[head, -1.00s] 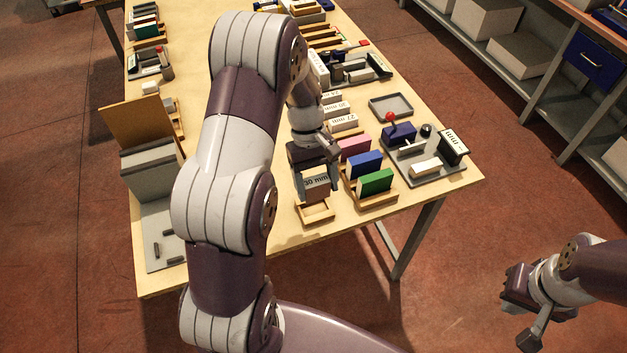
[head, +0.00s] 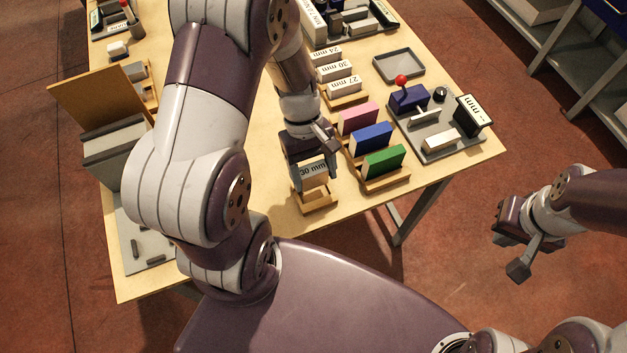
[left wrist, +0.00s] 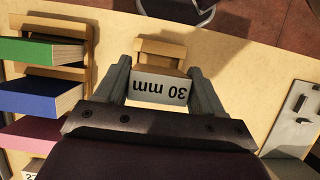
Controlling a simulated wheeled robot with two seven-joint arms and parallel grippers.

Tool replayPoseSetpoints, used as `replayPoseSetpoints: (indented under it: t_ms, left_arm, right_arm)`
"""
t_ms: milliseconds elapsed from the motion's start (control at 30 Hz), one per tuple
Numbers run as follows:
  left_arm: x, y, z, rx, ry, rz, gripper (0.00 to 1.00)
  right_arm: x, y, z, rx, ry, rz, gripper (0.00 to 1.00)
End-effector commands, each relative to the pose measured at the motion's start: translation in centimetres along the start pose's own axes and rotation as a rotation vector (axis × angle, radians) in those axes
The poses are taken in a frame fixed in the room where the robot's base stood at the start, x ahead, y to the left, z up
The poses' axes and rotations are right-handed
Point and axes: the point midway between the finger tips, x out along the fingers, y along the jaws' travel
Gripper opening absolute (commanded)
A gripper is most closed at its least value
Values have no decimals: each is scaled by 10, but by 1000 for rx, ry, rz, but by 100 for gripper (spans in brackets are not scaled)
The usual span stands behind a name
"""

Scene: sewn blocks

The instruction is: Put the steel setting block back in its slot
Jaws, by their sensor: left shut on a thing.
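The setting block (head: 314,170) has a white face marked "30 mm". My left gripper (head: 312,176) is shut on it, one finger on each side, as the left wrist view also shows for the block (left wrist: 161,88). A small wooden holder (head: 318,203) with a slot is right under the block in the head view. It shows just beyond the block in the left wrist view (left wrist: 160,48). I cannot tell whether the block's lower edge is inside the slot. My right gripper (head: 513,252) hangs over the floor, away from the table; its finger gap is unclear.
To the right stand wooden racks with a green block (head: 384,161), a blue block (head: 371,139) and a pink block (head: 358,117). Beyond are white labelled blocks (head: 343,86), an empty grey tray (head: 399,65) and a gauge stand (head: 440,130). A grey bin (head: 115,150) stands left.

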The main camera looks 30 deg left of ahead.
Motion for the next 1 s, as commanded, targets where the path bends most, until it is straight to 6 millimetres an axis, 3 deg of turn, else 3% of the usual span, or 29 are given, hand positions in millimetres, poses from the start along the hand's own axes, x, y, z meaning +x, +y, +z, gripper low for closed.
replayPoseSetpoints:
  t_ms: [233, 600, 633, 700, 1000]
  left_arm:
    - [36, -1, -12, -1, -1, -2, 13]
    - [42, -1, -15, 0, 0, 0, 13]
    - [42, -1, -15, 0, 0, -1, 72]
    - [42, -1, -15, 0, 0, -1, 94]
    - [40, -1, -14, 0, 1, 0, 94]
  right_arm:
    - [-2, 0, 0, 0, 0, 0, 0]
    - [0, 0, 0, 0, -1, 0, 0]
    - [0, 0, 0, 0, -1, 0, 0]
    - [-1, 0, 0, 0, -1, 0, 0]
    - [-2, 0, 0, 0, -1, 0, 0]
